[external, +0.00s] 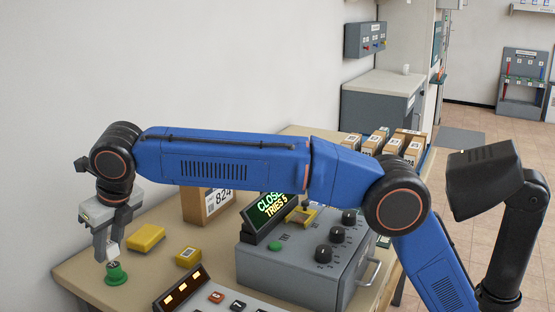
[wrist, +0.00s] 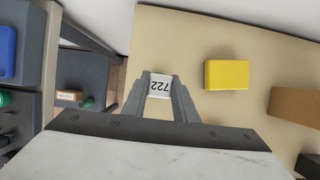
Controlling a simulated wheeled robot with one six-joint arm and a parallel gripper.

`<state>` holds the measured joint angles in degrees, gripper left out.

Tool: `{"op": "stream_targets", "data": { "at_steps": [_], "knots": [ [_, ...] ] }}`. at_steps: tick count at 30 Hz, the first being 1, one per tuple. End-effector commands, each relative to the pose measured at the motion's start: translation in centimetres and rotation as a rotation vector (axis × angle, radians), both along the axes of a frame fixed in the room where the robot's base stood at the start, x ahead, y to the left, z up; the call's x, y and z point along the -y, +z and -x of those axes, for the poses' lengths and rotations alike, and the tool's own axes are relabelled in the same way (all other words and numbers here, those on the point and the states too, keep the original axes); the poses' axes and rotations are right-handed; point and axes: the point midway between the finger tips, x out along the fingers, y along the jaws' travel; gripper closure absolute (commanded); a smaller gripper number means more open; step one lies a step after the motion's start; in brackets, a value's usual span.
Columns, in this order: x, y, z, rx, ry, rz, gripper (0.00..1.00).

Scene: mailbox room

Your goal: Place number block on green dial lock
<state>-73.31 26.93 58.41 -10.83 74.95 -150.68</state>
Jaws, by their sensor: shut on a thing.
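The block (external: 112,247) also shows between the fingers in the external view. A green dial lock (external: 117,275) stands near the table's front left corner, just below the block in the external view. I cannot tell whether block and dial touch.
A yellow block (external: 146,238) lies right of the gripper, with a smaller yellow piece (external: 188,257) farther right. A cardboard box (external: 195,205) stands behind. A grey console (external: 290,268) with black knobs and a green-lettered display (external: 270,215) fills the table's right part.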

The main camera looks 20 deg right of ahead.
Motion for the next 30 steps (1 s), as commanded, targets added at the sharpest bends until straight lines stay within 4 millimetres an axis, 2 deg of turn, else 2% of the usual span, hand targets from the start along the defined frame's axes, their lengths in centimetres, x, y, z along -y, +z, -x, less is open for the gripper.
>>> {"op": "stream_targets", "data": {
  "at_steps": [14, 15, 17, 26, 30],
  "knots": [
    [0.04, -0.81, 0.01, 0.001, 0.0, -0.001, 0.99],
    [0.02, -0.83, 0.01, 0.001, 0.0, -0.001, 0.69],
    [0.02, -0.81, 0.01, 0.001, 0.0, -0.001, 0.55],
    [0.03, -0.76, 0.02, 0.001, 0.0, -0.001, 0.55],
    [0.17, 0.02, 0.17, 0.0, 0.0, -0.001, 0.55]
  ]
}}
